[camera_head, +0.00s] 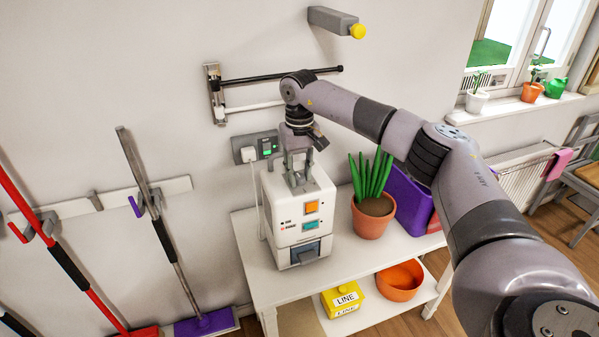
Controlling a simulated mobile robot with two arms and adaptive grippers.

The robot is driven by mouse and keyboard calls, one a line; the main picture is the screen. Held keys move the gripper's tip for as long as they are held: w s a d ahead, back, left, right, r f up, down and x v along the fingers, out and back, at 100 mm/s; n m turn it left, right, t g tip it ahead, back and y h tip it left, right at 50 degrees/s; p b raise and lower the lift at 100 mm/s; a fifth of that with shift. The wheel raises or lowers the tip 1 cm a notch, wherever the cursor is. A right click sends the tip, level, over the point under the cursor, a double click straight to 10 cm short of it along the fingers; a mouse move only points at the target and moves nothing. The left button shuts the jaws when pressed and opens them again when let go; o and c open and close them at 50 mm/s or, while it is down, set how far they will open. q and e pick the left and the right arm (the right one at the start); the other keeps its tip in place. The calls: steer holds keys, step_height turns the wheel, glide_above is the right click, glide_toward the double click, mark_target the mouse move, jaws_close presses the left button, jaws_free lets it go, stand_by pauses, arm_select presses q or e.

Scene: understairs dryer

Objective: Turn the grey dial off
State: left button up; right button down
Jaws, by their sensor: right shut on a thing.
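A white appliance (300,215) stands on the left part of a white table, with an orange button (311,207) and a teal button (310,225) on its front. My right gripper (298,178) points down onto the top of the appliance, its fingers shut on the grey dial there. The fingers hide most of the dial, so I cannot tell which way it is turned. My left gripper is not in view.
A potted plant (371,221) stands close to the right of the appliance, with a purple thing (409,198) behind it. A wall socket (249,150) with a plug is behind. An orange bowl (400,281) and yellow box (342,300) sit on the lower shelf.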

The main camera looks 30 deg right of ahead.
mark_target(299, 176)
steer(key=c, duration=1.2)
jaws_free()
steer(key=shift+c, duration=0.2)
step_height(299, 176, up, 12)
